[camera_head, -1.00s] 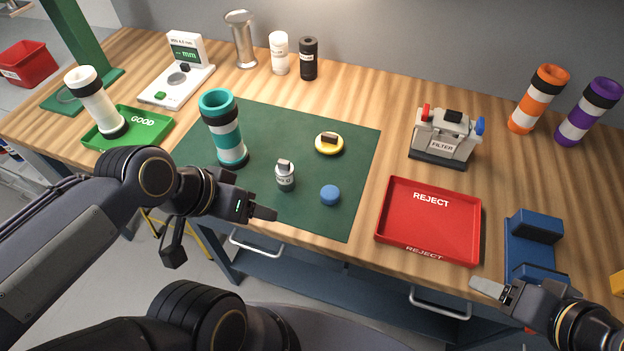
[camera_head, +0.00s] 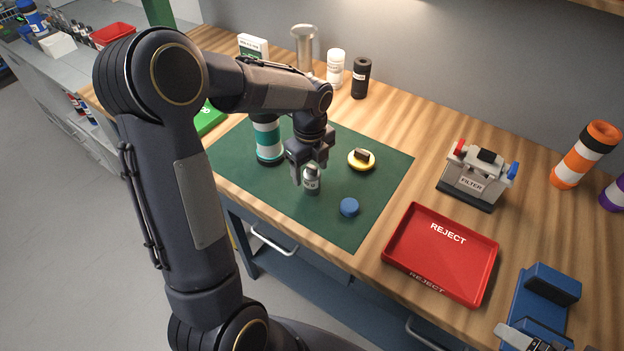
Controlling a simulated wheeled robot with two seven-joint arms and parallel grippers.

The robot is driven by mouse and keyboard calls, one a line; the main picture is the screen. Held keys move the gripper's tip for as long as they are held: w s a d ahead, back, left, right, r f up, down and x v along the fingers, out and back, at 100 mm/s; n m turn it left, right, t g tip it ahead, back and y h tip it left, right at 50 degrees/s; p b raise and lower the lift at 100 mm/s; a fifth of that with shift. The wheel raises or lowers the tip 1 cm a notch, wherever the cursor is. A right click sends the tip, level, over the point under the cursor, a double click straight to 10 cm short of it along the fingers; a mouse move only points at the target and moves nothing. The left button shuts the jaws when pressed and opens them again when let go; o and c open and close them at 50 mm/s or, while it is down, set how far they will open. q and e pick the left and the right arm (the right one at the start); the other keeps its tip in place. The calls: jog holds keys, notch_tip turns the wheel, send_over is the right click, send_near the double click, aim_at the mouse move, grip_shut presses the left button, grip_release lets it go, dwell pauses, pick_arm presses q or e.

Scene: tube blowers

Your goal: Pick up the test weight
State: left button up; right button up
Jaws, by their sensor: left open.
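The test weight (camera_head: 312,187) is a small silver-grey cylinder with a label, standing upright on the green mat (camera_head: 365,222). My left gripper (camera_head: 310,170) points down over it, open. Its fingers are at either side of the weight's top, and the weight's knob is hidden by the gripper. I cannot tell whether the fingers touch it.
A teal-banded tube (camera_head: 267,140) stands close left of my left gripper. A yellow disc (camera_head: 361,159) and a blue cap (camera_head: 349,207) lie to the right. The red REJECT tray (camera_head: 440,255), filter unit (camera_head: 477,175) and blue holder (camera_head: 540,300) stand further right.

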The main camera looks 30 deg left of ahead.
aim_at(311, 178)
pick_arm(q)
jog(key=f, duration=0.5)
jog(key=shift+w+p, duration=0.2)
jog(key=shift+p, duration=0.2)
jog(key=c, duration=1.1)
jog(key=shift+c, duration=0.3)
jog(key=shift+r, duration=0.2)
